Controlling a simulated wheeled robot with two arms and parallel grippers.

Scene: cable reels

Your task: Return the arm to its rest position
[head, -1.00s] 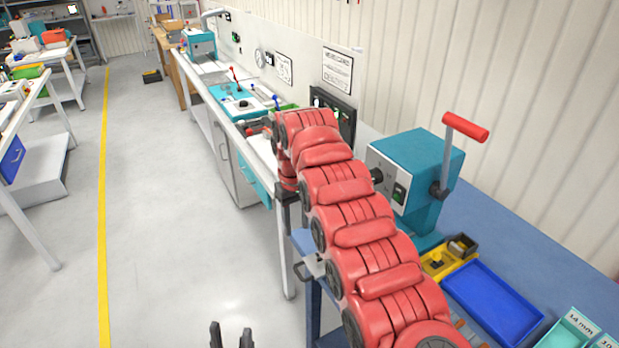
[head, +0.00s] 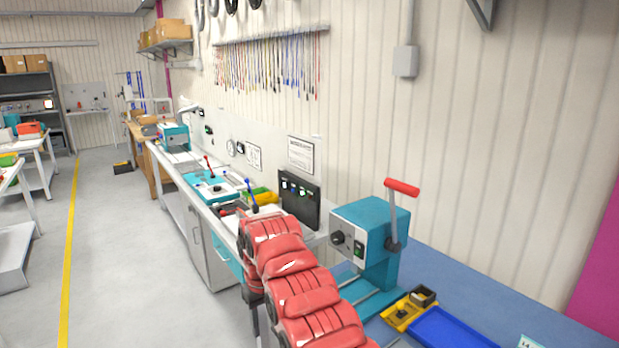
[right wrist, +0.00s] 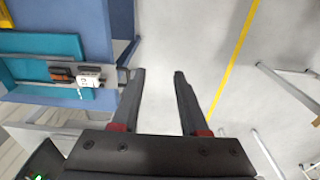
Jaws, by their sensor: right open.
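My right arm, a chain of red rounded segments, reaches from the bottom of the head view up and left beside the workbench. Its far end bends down to a dark part of my right gripper (head: 253,298); the fingertips are hard to make out there. In the right wrist view, the right gripper (right wrist: 158,74) has two dark fingers spread apart with nothing between them, over the grey floor. My left gripper is not in view.
A teal machine with a red-handled lever (head: 370,240) stands on the blue bench to the right of the arm. A yellow tray (head: 408,309) and a blue tray (head: 445,330) lie in front of it. Open floor (head: 130,270) with a yellow line (head: 70,250) lies left.

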